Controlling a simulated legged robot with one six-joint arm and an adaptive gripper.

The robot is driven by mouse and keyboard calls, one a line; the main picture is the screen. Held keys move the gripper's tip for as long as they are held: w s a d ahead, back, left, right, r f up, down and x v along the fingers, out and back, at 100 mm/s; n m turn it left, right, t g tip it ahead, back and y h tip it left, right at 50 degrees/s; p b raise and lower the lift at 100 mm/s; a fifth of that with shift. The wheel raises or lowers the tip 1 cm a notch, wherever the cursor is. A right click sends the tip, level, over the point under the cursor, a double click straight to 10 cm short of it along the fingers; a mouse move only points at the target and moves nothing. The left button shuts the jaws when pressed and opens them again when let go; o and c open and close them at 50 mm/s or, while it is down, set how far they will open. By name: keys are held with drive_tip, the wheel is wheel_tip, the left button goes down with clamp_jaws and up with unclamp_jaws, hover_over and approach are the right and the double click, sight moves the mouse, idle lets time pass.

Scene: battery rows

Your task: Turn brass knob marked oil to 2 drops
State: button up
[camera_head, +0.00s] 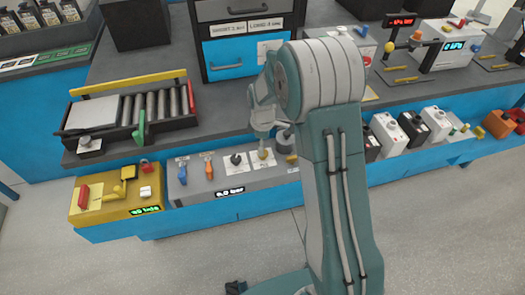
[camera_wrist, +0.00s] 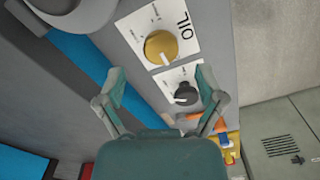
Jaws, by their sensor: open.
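The brass knob (camera_wrist: 161,47) sits on a white card marked OIL (camera_wrist: 184,31), in the upper middle of the wrist view. A pale pointer line shows on the knob; the small scale marks are too blurred to read. In the head view the brass knob (camera_head: 263,154) is on the grey panel, beside my arm. My gripper (camera_wrist: 159,72) is open and empty, its two fingers spread apart below the knob in the wrist picture. No contact with the knob is visible. In the head view the gripper's fingers are mostly hidden by my arm.
A black knob (camera_wrist: 186,93) on its own card neighbours the brass one. Orange (camera_head: 208,168) and blue (camera_head: 182,173) handles stand farther left on the panel, above a 0.0 bar display (camera_head: 230,191). A roller conveyor (camera_head: 150,108) lies behind left; a blue drawer (camera_head: 230,57) stands behind.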

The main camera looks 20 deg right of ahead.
drive_tip(key=shift+f, duration=1.9)
drive_tip(key=c, duration=1.2)
